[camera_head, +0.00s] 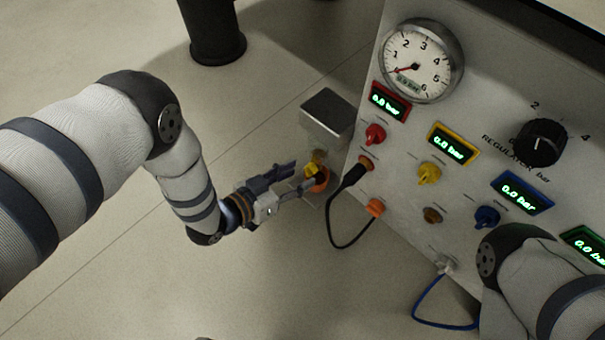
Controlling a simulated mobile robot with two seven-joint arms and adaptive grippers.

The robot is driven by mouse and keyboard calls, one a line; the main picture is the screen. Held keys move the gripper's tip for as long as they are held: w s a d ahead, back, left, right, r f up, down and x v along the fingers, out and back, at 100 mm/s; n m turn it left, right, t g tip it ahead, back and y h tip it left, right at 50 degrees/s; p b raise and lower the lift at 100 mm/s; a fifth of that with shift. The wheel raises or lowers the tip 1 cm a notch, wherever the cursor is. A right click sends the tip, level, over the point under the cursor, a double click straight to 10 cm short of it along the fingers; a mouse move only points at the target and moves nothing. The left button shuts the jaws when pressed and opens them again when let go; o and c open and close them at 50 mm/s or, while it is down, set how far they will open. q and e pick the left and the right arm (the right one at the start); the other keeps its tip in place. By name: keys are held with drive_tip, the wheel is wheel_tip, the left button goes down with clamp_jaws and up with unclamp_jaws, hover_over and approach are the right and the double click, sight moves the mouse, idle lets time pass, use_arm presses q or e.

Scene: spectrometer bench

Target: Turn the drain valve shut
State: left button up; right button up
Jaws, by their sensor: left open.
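My left gripper (302,174) reaches in from the left, low beside the panel's left edge. Part of the fitting is hidden by the finger. My right arm shows at the lower right, but its gripper is out of view.
The panel (385,150) carries a dial gauge (418,62) with its needle low, a black regulator knob (540,142), green displays reading 0.0 bar, and red, yellow and blue knobs. A grey box (328,116) sits above the valve.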

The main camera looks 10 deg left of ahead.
sight(310, 170)
use_arm(q)
drive_tip(key=shift+b+x, duration=0.4)
drive_tip(key=shift+x, duration=0.85)
clamp_jaws()
drive_tip(key=shift+w+a+n, duration=0.1)
drive_tip(key=shift+a+n, duration=0.05)
drive_tip(key=shift+n, duration=0.35)
drive_tip(key=n+g+h+b, duration=0.1)
drive_tip(key=n+h+b, duration=0.1)
drive_tip(key=n, duration=0.1)
drive_tip(key=shift+f, duration=0.1)
unclamp_jaws()
